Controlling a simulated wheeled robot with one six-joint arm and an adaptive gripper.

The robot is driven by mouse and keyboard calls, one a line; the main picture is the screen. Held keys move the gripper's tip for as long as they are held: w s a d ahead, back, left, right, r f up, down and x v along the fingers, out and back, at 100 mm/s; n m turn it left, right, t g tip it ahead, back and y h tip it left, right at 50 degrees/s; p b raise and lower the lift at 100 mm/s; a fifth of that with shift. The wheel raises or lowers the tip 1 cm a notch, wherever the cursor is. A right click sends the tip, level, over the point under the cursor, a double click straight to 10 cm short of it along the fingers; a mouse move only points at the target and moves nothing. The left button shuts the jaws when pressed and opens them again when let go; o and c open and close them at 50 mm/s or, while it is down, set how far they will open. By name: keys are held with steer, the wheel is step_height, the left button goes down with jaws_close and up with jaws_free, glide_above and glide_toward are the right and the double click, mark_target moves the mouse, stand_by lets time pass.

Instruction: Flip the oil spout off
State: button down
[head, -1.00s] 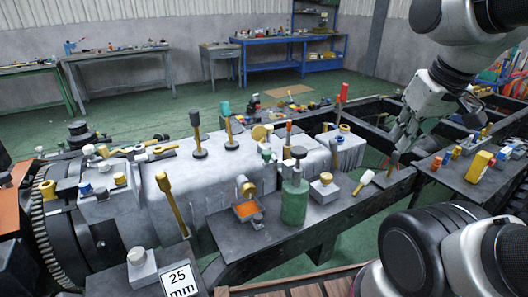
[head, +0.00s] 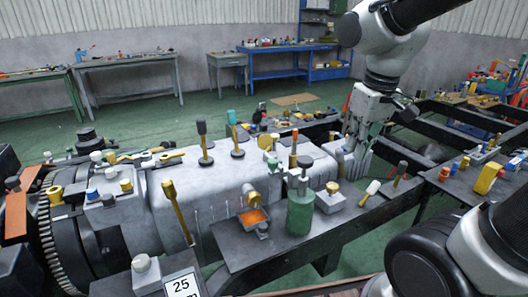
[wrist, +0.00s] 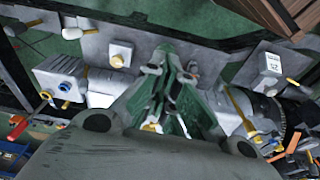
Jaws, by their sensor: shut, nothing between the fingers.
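A green oil can (head: 300,212) stands upright on the dark shelf in the middle of the head view, with a narrower grey and dark top (head: 302,166). I cannot clearly make out which small part of it is the spout or how it is set. My gripper (head: 357,152) points down, right of and behind the can, by the right end of the grey engine block. It is apart from the can. In the wrist view my gripper's fingers (wrist: 168,65) come together with nothing held, and they hide part of the shelf below.
A white box with a yellow knob (head: 330,199) stands just right of the can. An orange-filled tray (head: 253,217) and a brass part are left of it. A white-headed mallet (head: 371,190) lies farther right. Several tall tools stand on the engine block (head: 200,190).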

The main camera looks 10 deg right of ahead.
steer(key=w+a+f+n+t+y, duration=0.1)
steer(key=w+a+n, duration=0.2)
steer(key=w+a, duration=1.5)
steer(key=shift+w+a+n, duration=0.3)
steer(key=shift+w, duration=0.65)
steer(key=shift+f, duration=0.15)
step_height(320, 180, down, 9)
steer(key=shift+s+d, duration=0.25)
steer(key=shift+s, duration=0.05)
steer(key=shift+f, duration=0.1)
